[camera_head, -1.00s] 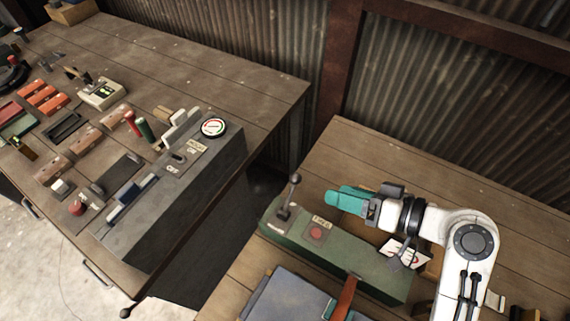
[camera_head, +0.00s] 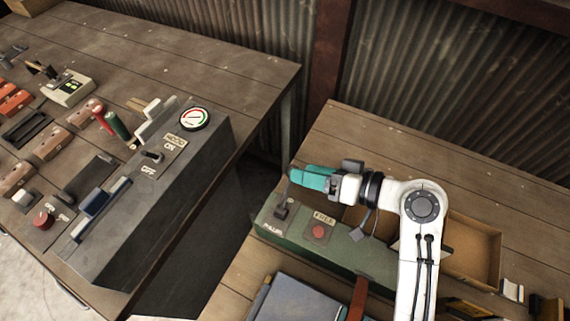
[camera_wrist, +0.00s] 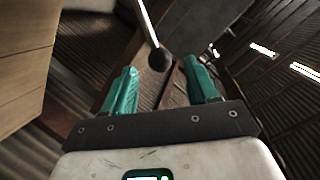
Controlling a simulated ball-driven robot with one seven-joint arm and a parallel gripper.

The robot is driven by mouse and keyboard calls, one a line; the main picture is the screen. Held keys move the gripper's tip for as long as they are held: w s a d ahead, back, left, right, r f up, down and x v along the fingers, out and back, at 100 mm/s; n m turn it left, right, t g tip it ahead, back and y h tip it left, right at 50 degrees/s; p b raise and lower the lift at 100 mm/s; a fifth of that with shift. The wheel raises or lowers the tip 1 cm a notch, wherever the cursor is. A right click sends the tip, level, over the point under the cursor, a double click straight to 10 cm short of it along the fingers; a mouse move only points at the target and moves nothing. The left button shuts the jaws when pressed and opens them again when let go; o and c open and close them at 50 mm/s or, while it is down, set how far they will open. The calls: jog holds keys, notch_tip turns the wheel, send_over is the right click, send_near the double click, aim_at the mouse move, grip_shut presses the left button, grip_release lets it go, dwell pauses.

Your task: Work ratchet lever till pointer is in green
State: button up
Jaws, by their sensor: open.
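The ratchet lever (camera_head: 282,208) stands on the left end of a green box (camera_head: 340,247). In the wrist view its thin rod and black ball knob (camera_wrist: 159,60) show between the two teal fingers. My gripper (camera_head: 294,174) is open, with its fingertips at the top of the lever in the head view. The fingers stand apart on both sides of the knob, with gaps visible. A round dial with green and red arcs (camera_head: 195,118) sits on the grey console at left. Its pointer is too small to read. My arm hides part of the green box's right side.
A red button (camera_head: 319,232) under a "FREE" label is right of the lever. An open wooden tray (camera_head: 470,250) lies behind my arm. A blue-grey case (camera_head: 292,301) lies in front. The left bench holds several switches and handles. A gap separates the benches.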

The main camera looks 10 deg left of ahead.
aim_at(288, 188)
jog(key=x, duration=0.6)
jog(key=shift+p, duration=0.35)
jog(key=shift+a, duration=0.15)
grip_shut()
